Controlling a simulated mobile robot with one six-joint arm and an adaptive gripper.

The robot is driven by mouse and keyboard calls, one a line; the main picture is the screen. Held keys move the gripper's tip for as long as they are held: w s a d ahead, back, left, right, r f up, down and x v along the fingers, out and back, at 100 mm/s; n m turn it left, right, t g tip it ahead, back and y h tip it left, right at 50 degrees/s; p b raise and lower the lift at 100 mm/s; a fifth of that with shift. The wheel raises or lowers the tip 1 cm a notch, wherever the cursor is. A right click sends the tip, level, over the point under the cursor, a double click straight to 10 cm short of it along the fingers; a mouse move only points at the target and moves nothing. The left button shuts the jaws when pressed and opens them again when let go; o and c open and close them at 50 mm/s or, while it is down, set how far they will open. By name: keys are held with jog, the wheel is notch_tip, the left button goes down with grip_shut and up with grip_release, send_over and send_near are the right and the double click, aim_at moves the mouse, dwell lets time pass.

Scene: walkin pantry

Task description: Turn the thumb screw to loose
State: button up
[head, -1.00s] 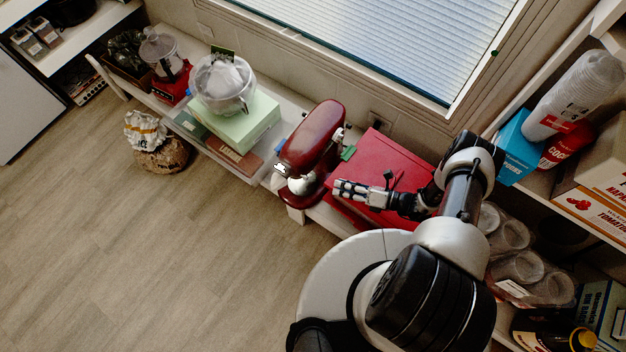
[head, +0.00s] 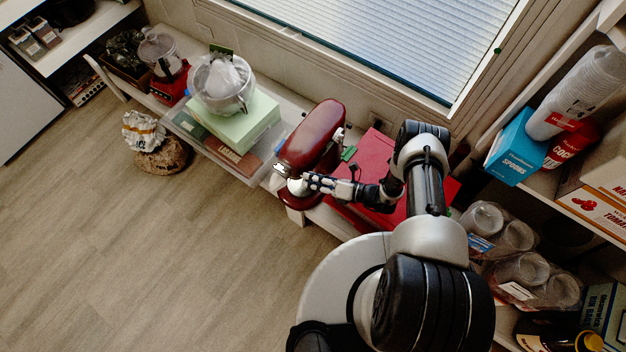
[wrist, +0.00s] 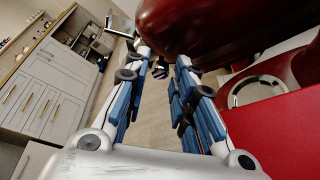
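A dark red stand mixer (head: 313,135) stands on the low white bench. Its rounded head (wrist: 215,22) fills the top right of the wrist view. My gripper (head: 308,182) is beside the silver front part of the mixer in the head view. In the wrist view my gripper (wrist: 163,57) has its blue-padded fingers apart, with nothing held between them. A small dark shape (wrist: 160,69) shows past the fingertips, just below the mixer head. I cannot tell for sure whether it is the thumb screw, and the screw is not clear in the head view.
A red box (head: 370,158) lies right of the mixer, under my arm. Shelves with cups (head: 578,92) and jars are at the right. The wooden floor (head: 130,250) in front is clear.

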grip_shut()
jog(key=shift+r+n, duration=0.1)
jog(key=shift+n, duration=0.2)
jog(key=shift+s+a+f+n+t+h+p, duration=0.15)
jog(key=shift+n+t+h, duration=0.85)
jog(key=shift+n, duration=1.6)
jog(key=shift+s+a+n+t+h+p, duration=0.15)
jog(key=shift+n+t+h, duration=0.4)
jog(key=shift+n+t, duration=1.45)
jog(key=shift+s+a+f+n+t+h+p, duration=0.15)
jog(key=shift+n+t+h, duration=0.55)
jog(key=shift+n, duration=2.5)
jog(key=shift+d, duration=0.1)
jog(key=shift+r, duration=0.1)
